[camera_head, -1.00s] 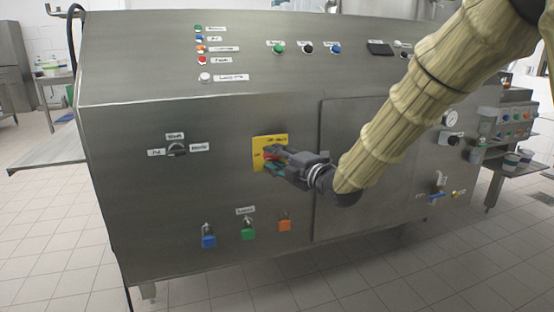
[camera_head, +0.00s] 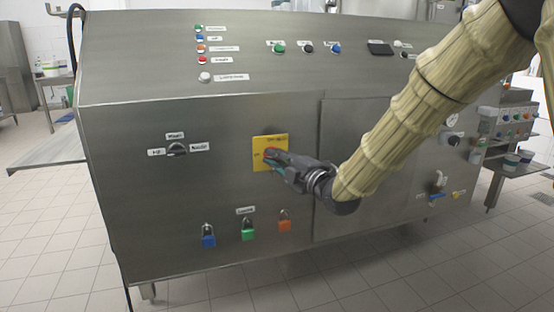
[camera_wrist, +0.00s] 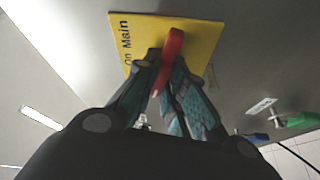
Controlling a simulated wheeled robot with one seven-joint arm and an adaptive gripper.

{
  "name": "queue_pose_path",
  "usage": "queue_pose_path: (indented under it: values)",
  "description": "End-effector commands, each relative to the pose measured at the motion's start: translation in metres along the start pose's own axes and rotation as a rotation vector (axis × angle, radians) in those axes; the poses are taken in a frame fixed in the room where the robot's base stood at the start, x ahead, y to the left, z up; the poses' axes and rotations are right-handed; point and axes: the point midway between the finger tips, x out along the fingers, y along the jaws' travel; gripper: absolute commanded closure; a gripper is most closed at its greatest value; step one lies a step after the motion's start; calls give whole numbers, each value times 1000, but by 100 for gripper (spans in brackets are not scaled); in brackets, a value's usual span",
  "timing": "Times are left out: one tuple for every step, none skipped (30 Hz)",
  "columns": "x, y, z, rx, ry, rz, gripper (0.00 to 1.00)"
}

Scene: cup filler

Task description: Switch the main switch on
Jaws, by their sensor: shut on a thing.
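The main switch has a yellow plate (camera_head: 262,140) on the front of the steel machine, and its red handle is mostly hidden behind my gripper in the head view. In the wrist view the plate (camera_wrist: 202,32) carries the words "On Main", and the red handle (camera_wrist: 174,42) stands out from it. My gripper (camera_head: 273,159) is at the plate with its fingers shut on the red handle. In the wrist view the two fingertips (camera_wrist: 166,68) lie on either side of the handle.
A black selector knob (camera_head: 177,149) sits left of the switch. Buttons line the sloped top panel. A door panel (camera_head: 350,180) lies behind my arm on the right.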

Motion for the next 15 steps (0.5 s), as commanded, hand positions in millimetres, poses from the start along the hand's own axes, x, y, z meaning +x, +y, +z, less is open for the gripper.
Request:
queue_pose_path:
  values:
    - [0, -2, 1, 42, -2, 15, 100]
    - [0, -2, 1, 67, -1, 26, 100]
    - [0, -3, 0, 102, -1, 40, 100]
    - [0, -3, 0, 129, -1, 51, 100]
    - [0, -3, 1, 155, -1, 63, 100]
    - [-1, -3, 1, 191, -2, 77, 100]
    - [-1, -3, 1, 217, -1, 88, 100]
    - [-1, -3, 1, 244, -1, 99, 100]
    - [0, -4, 1, 280, -2, 113, 100]
    - [0, -4, 0, 306, -2, 124, 100]
    - [0, -4, 0, 332, -1, 135, 100]
    - [0, -4, 0, 366, -2, 149, 100]
    - [0, -4, 0, 393, -2, 161, 100]
    - [0, -4, 0, 420, -2, 172, 100]
    - [0, -5, 0, 455, -1, 185, 100]
